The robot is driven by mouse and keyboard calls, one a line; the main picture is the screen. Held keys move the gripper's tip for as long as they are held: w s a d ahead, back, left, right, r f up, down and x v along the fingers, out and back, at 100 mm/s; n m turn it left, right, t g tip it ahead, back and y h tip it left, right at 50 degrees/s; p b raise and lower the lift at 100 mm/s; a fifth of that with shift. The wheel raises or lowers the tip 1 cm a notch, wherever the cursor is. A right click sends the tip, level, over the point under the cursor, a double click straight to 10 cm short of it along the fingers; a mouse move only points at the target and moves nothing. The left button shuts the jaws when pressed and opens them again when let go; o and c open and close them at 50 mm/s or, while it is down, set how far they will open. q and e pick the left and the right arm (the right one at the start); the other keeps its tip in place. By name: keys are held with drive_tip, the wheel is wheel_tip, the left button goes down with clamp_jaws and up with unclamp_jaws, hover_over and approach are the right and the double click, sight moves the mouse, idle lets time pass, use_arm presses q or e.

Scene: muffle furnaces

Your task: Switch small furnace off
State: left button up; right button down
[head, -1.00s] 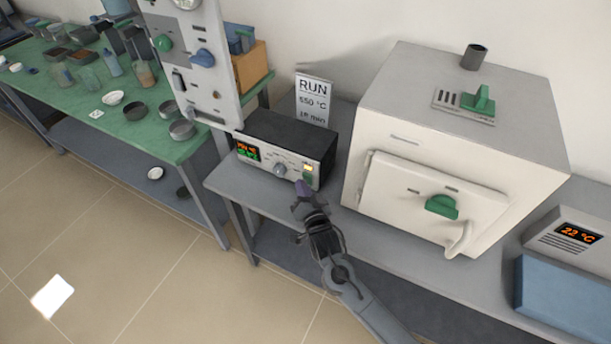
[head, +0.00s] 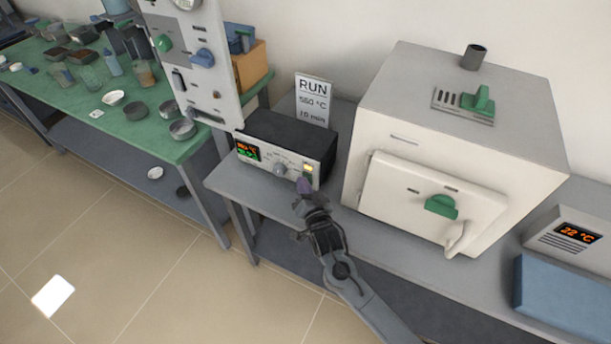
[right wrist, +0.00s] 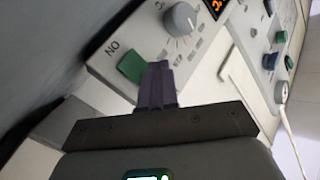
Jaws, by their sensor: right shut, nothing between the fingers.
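My left gripper is not in view.
A sign reading RUN 550 °C (head: 313,99) stands behind the control box. A tall panel (head: 201,60) with knobs rises at the left, near the green table (head: 75,104) with dishes. A unit reading 22 °C (head: 573,236) sits at right.

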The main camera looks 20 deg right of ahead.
drive_tip(key=shift+w+d, duration=0.1)
drive_tip(key=shift+d, duration=0.05)
drive_tip(key=shift+a, duration=0.2)
idle(0.3)
drive_tip(key=shift+s+a+p, duration=0.25)
drive_tip(key=shift+s+p, duration=0.1)
drive_tip(key=shift+s+a+f, duration=0.1)
drive_tip(key=shift+s+a, duration=0.05)
drive_tip(key=shift+a, duration=0.1)
drive_tip(key=shift+s+a+f+p, duration=0.1)
drive_tip(key=shift+s+a+p, duration=0.6)
drive_tip(key=shift+s+a, duration=0.3)
drive_tip(key=shift+s+a+f, duration=0.2)
drive_tip(key=shift+s+a, duration=0.35)
drive_tip(key=shift+a, duration=0.35)
